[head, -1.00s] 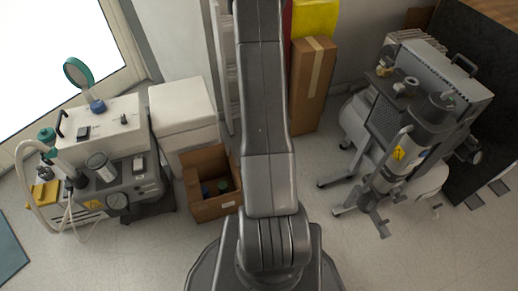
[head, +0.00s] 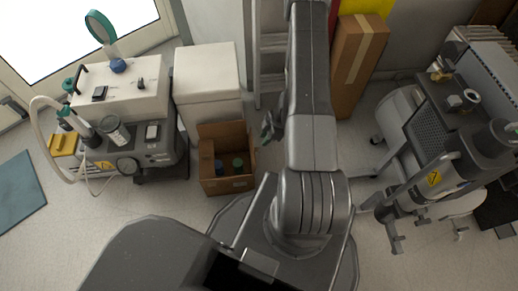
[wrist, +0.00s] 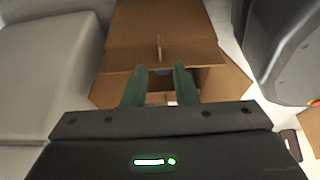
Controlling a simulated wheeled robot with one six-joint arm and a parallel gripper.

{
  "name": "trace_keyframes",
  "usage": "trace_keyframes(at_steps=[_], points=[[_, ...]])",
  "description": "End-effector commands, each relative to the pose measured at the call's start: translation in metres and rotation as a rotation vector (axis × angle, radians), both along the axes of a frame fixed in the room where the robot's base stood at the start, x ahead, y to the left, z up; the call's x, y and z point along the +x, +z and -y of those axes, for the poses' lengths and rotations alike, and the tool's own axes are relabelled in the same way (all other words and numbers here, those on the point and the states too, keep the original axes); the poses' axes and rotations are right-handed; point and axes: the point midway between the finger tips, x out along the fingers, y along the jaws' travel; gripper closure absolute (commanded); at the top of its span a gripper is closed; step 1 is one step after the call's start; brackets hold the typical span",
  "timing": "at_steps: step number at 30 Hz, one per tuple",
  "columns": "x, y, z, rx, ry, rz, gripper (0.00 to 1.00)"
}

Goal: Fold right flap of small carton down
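The small carton (head: 228,184) stands open on the floor left of my arm in the head view, with dark bottles (head: 238,163) inside. One flap (head: 222,133) stands up at its back. In the wrist view the carton's brown panels fill the upper middle, with a wide panel (wrist: 160,22) at the top and a flap (wrist: 226,78) spread outward at the right. My gripper (wrist: 160,72) is open and empty, its two green fingers apart over the carton opening. In the head view my gripper (head: 269,126) is at the carton's upper right, partly hidden; contact cannot be told.
A white cabinet (head: 207,75) stands directly behind the carton. A compressor unit (head: 135,145) is to its left. A tall taped carton (head: 357,60) and a large compressor (head: 435,130) are right of my arm. Floor is free in front of the carton.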

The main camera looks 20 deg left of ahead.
Motion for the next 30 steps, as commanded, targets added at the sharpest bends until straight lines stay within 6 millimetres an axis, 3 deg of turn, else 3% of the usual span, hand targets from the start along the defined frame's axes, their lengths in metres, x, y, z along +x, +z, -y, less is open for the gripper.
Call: trace_keyframes(at_steps=[1,3,9,15,24,25,28,30], points=[[-0.003,-0.017,-0.004,-0.001,0.003,-0.002,0.75],[-0.007,-0.031,-0.009,-0.001,0.003,-0.002,0.75],[-0.013,-0.060,-0.020,-0.001,0.000,0.000,0.75],[-0.015,-0.073,-0.025,-0.001,0.000,0.001,0.75],[-0.016,-0.074,-0.026,-0.001,-0.001,0.001,0.75],[-0.016,-0.074,-0.026,-0.001,-0.001,0.001,0.77],[-0.016,-0.074,-0.026,-0.001,-0.001,0.001,0.96],[-0.016,-0.074,-0.026,-0.001,-0.001,0.001,1.00]])
